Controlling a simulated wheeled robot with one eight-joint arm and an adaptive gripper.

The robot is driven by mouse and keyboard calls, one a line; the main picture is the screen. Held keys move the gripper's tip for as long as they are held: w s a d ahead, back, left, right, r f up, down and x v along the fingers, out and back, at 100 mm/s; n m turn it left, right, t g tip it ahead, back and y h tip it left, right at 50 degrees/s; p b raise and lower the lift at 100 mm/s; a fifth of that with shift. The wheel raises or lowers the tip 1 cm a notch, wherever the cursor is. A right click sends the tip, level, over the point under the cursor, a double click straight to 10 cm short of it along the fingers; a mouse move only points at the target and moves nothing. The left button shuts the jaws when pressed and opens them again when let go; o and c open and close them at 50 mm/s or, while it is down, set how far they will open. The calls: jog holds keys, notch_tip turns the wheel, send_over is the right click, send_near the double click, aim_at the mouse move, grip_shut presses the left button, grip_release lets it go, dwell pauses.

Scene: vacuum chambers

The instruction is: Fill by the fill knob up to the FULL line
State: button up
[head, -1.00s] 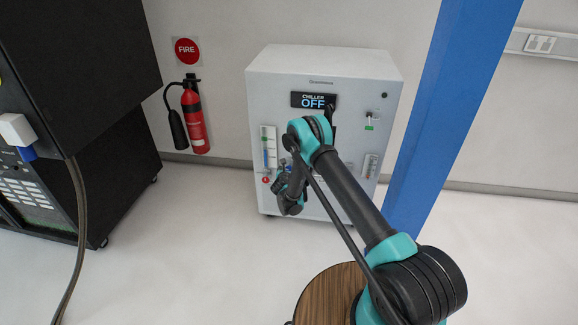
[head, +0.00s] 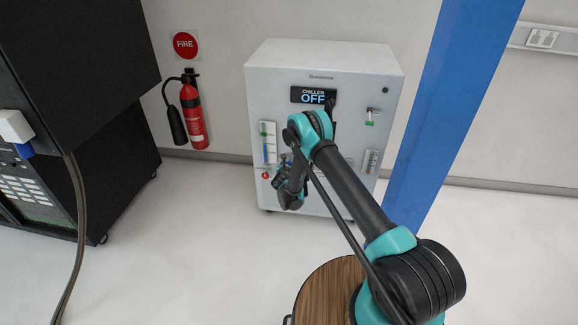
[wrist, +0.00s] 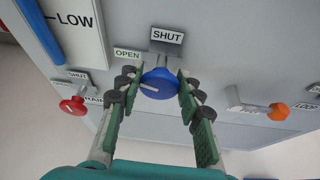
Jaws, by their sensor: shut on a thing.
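The blue fill knob (wrist: 160,84) is on the chiller front in the wrist view, below a SHUT label (wrist: 167,36) and right of an OPEN label (wrist: 127,54). Its white pointer mark faces left. My gripper (wrist: 157,75) is shut on the knob, one finger on each side. In the head view my arm hides most of the knob area. The level gauge (head: 268,143) stands at the chiller's left, with blue liquid inside and a green mark near its top. In the wrist view only its lower part (wrist: 40,30) and a LOW label (wrist: 75,20) show; the FULL line is not readable.
The chiller (head: 300,65) display reads OFF. A red drain knob (wrist: 73,104) is left of my gripper, and an orange knob (wrist: 277,112) is right. A blue pillar (head: 440,90) stands right of the chiller. A fire extinguisher (head: 194,115) hangs left. The floor in front is clear.

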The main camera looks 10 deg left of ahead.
jog(key=shift+d+m+y, duration=0.15)
jog(key=shift+m+y, duration=0.65)
jog(key=shift+m, duration=0.3)
jog(key=shift+m+t+y, duration=0.3)
jog(key=shift+m+y, duration=0.4)
jog(key=shift+m, duration=0.3)
jog(key=o, duration=1.2)
notch_tip(320, 180, up, 10)
